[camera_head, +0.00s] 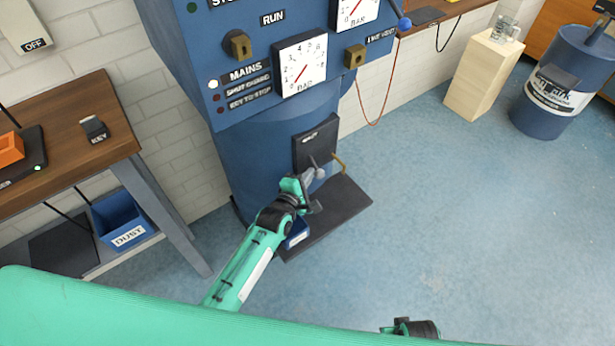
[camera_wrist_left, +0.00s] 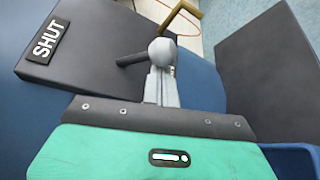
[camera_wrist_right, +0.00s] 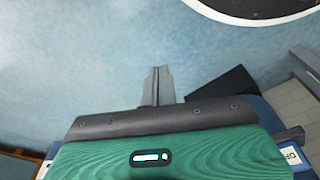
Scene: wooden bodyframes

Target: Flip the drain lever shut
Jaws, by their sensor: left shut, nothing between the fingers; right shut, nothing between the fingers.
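The drain lever, a dark rod with a pale grey ball knob (camera_wrist_left: 162,51), sticks out from a dark plate (camera_head: 316,146) low on the blue machine; the knob also shows in the head view (camera_head: 320,173). The plate bears a SHUT label (camera_wrist_left: 47,42), left of the knob in the left wrist view. My left gripper (camera_head: 312,180) is shut and empty, its fingertips (camera_wrist_left: 162,72) right at the knob; I cannot tell whether they touch it. My right gripper (camera_wrist_right: 158,72) is shut and empty over open floor, away from the lever.
A brass spout (camera_head: 340,162) projects beside the lever. A dark base slab (camera_head: 340,208) and a small blue box (camera_head: 297,235) lie below. A wooden table (camera_head: 75,115) stands left, with a blue DUST bin (camera_head: 122,218) beneath.

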